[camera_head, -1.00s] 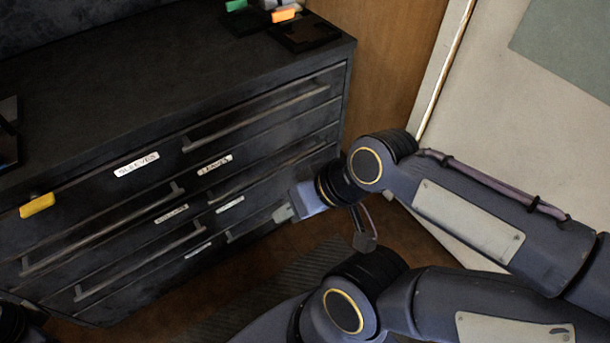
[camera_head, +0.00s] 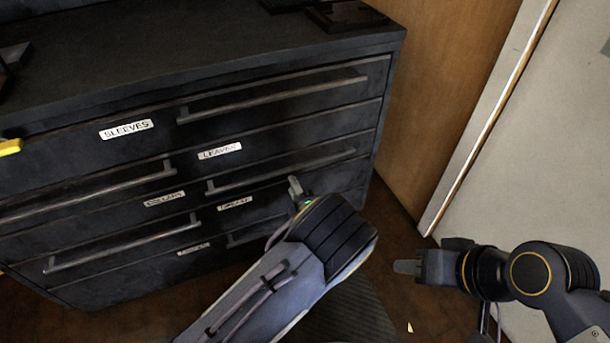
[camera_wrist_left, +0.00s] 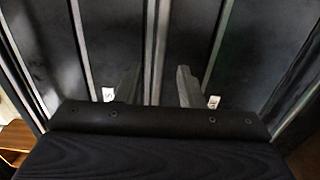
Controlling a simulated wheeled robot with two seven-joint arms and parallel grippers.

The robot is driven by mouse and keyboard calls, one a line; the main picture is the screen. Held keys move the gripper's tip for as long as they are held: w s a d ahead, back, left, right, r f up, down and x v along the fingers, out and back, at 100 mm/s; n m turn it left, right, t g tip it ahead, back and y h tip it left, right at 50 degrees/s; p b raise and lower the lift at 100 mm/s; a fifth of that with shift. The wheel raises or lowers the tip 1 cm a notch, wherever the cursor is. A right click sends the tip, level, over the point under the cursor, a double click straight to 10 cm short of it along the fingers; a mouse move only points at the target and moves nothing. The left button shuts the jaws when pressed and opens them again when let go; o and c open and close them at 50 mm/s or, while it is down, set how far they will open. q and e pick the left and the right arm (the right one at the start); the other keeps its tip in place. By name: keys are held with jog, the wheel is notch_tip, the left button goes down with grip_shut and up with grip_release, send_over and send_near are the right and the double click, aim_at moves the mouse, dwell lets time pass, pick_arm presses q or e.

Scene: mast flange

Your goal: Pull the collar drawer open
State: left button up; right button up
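A dark cabinet has several wide drawers, all looking shut. The collar drawer carries a white label (camera_head: 165,198) that seems to read COLLARS. Its long bar handle (camera_head: 282,168) lies to the right of the label. My left gripper (camera_head: 297,188) is at the cabinet front, close below that handle; whether it touches is unclear. In the left wrist view my left gripper (camera_wrist_left: 157,86) has its two fingers apart, with a pale vertical bar (camera_wrist_left: 158,45) in the gap. My right gripper (camera_head: 408,267) is away from the cabinet, pointing left; its finger gap cannot be made out.
Other drawers have labels, such as SLEEVES (camera_head: 126,129) and LEAVES (camera_head: 220,152), and handles (camera_head: 275,94) that stick out. A yellow object (camera_head: 10,147) is at the left edge. A wooden panel (camera_head: 455,90) and a pale wall (camera_head: 540,150) stand to the right. Floor shows below.

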aim_at(286, 172)
pick_arm(q)
jog(key=b+x, duration=0.1)
jog(key=x, duration=0.6)
jog(key=shift+w+b, duration=0.3)
jog(key=shift+c, duration=0.3)
grip_shut()
